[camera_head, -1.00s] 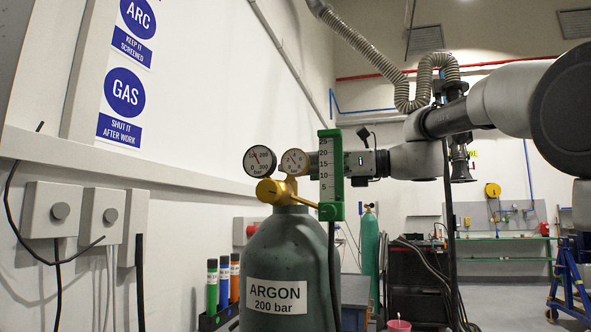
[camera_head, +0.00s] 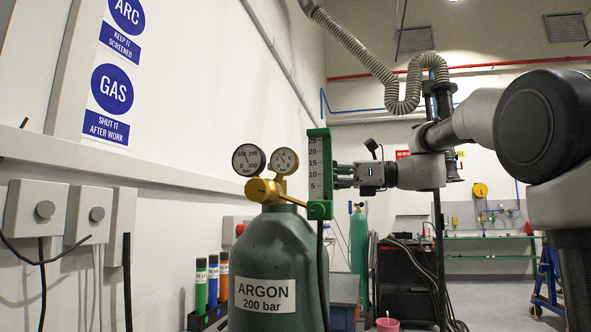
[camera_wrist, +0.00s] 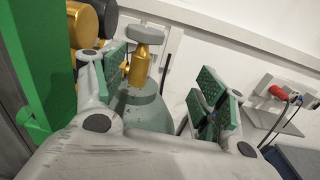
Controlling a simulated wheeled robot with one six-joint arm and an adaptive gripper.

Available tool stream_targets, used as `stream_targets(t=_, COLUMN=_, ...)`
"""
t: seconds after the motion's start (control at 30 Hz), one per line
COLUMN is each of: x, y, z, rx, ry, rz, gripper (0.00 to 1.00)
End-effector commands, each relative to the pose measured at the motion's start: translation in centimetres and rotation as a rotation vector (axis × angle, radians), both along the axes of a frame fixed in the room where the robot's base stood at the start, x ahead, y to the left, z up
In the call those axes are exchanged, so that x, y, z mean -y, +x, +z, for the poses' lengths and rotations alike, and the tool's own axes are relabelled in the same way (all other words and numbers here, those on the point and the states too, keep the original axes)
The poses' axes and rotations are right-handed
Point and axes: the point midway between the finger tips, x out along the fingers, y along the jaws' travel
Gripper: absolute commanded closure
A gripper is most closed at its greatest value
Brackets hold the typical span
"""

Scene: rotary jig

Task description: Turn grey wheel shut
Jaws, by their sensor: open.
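The grey wheel (camera_wrist: 146,35) sits on top of a brass valve (camera_wrist: 138,66) above the dark green cylinder (camera_wrist: 145,112) in the wrist view. My gripper (camera_wrist: 161,78) is open, its green-padded fingers spread. The wheel shows beyond the fingers, closer to the left one, and nothing is held. In the head view the argon cylinder (camera_head: 275,262) carries the brass valve (camera_head: 265,190); I cannot make out the wheel there. My gripper (camera_head: 343,176) shows there just right of the green flowmeter, which hides its fingertips.
The green flowmeter (camera_head: 319,172) and two gauges (camera_head: 249,160) (camera_head: 284,161) crowd the valve; the flowmeter also fills the left of the wrist view (camera_wrist: 52,62). Wall boxes (camera_head: 88,214) are at left. Coloured tubes (camera_head: 212,282) stand beside the cylinder.

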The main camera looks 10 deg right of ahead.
Motion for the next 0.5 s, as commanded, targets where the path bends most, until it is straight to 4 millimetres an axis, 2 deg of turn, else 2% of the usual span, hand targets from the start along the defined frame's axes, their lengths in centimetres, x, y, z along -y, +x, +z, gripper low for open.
stream_targets(t=0.03, x=-0.4, y=1.3, z=-0.4, rx=0.087, ry=-0.028, rz=0.033, gripper=0.28)
stream_targets(t=0.27, x=-1.4, y=3.0, z=-0.4, rx=0.653, ry=-0.179, rz=0.126, gripper=0.28)
stream_targets(t=0.5, x=-2.1, y=3.5, z=0.0, rx=1.463, ry=-0.325, rz=0.188, gripper=0.28)
